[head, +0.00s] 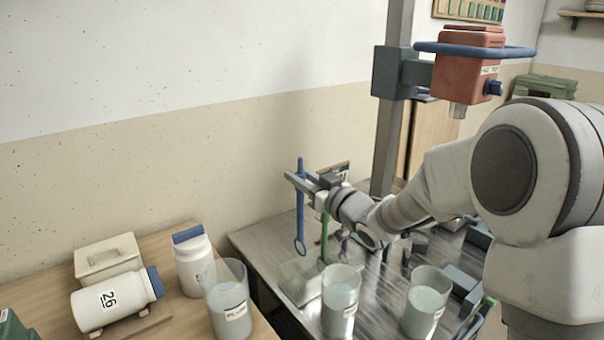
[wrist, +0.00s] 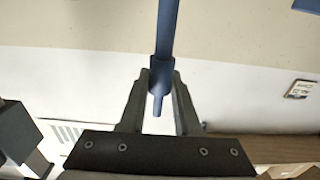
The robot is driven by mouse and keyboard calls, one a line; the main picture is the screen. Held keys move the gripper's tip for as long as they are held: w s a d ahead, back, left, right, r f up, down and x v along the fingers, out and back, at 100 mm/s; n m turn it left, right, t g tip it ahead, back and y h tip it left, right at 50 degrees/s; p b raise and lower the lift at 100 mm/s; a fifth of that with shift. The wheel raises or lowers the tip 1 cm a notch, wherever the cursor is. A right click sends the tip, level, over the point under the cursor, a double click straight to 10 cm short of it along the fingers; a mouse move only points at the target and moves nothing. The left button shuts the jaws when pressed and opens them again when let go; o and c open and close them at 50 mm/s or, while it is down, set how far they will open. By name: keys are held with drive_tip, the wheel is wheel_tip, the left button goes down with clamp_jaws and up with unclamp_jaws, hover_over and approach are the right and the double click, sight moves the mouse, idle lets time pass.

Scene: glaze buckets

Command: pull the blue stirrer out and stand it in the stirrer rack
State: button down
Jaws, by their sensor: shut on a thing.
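The blue stirrer (head: 300,215) hangs upright in the air in the head view, its ring end down. My gripper (head: 304,180) is shut on its upper shaft. In the wrist view the stirrer (wrist: 166,35) runs up between the two fingers of my gripper (wrist: 161,80), and its blunt end shows between them. The ring hangs clear of the buckets, above the metal bench near a pale translucent block or tray (head: 298,282). A green stirrer (head: 324,238) stands just right of the blue one. I cannot clearly make out the stirrer rack.
Clear buckets of pale glaze stand in front: one at left (head: 228,303), one in the middle (head: 340,305), one at right (head: 425,305). White jars (head: 195,262) and a pale lidded box (head: 108,256) are on the wooden table. A red mixer head (head: 468,68) hangs above.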

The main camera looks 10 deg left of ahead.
drive_tip(key=b, duration=0.3)
hover_over(302, 221)
drive_tip(key=shift+w+a+f, duration=0.1)
drive_tip(key=shift+a+f, duration=0.05)
drive_tip(key=shift+f, duration=0.95)
drive_tip(key=shift+w+a+f, duration=0.1)
drive_tip(key=shift+f, duration=1)
drive_tip(key=shift+b, duration=0.5)
idle(0.5)
drive_tip(key=shift+f, duration=0.15)
drive_tip(key=shift+f+b, duration=2.95)
drive_tip(key=shift+f, duration=0.3)
drive_tip(key=shift+f+b, duration=0.2)
drive_tip(key=shift+b, duration=0.15)
idle(0.7)
